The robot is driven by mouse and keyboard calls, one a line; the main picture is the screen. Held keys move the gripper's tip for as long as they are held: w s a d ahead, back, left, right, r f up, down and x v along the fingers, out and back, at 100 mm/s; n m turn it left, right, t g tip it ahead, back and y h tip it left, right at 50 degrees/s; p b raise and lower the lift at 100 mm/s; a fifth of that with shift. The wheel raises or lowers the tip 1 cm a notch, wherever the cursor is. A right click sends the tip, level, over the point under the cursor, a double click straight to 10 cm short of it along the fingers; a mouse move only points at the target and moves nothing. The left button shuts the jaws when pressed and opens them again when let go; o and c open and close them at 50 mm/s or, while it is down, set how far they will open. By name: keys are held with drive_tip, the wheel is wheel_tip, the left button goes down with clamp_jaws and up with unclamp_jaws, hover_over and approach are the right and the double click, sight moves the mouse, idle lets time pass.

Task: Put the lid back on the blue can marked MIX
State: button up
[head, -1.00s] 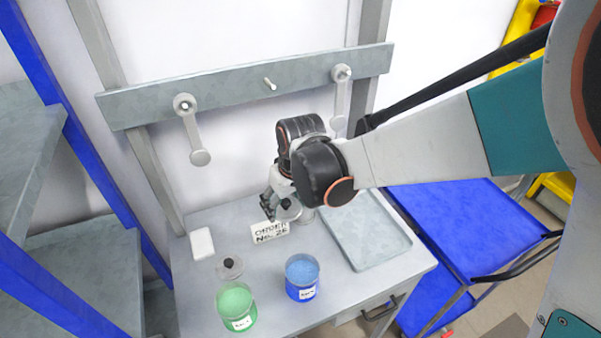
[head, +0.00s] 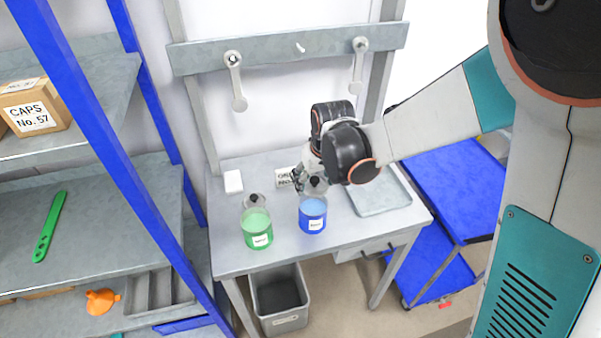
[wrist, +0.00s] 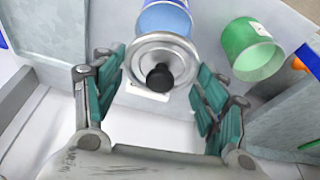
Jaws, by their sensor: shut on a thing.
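The blue can (head: 312,216) stands open on the bench with blue contents; its small label is too blurred to read. My gripper (head: 306,182) is at the can's rear rim. In the wrist view, my gripper (wrist: 160,88) is shut on a round grey lid (wrist: 160,60) with a black knob, a finger on each side. That lid also shows in the head view (head: 317,186), at the back of the can's mouth. In the wrist view it overlaps part of the blue can (wrist: 165,18). I cannot tell whether they touch.
An open green can (head: 258,236) stands left of the blue can, with another black-knobbed lid (head: 254,201) behind it. An order card (head: 285,178) is behind my gripper. A grey tray (head: 398,203) lies to the right. A white block (head: 233,182) is at the back left.

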drive_tip(key=shift+w+f, duration=0.2)
drive_tip(key=shift+f, duration=0.35)
drive_tip(key=shift+f+b, duration=1.4)
drive_tip(key=shift+f, duration=0.35)
drive_tip(key=shift+f+b, duration=0.8)
drive_tip(key=shift+f, duration=0.15)
drive_tip(key=shift+f+b, duration=0.15)
drive_tip(key=shift+b, duration=0.55)
idle(0.4)
drive_tip(key=o, duration=0.9)
drive_tip(key=shift+o, duration=0.2)
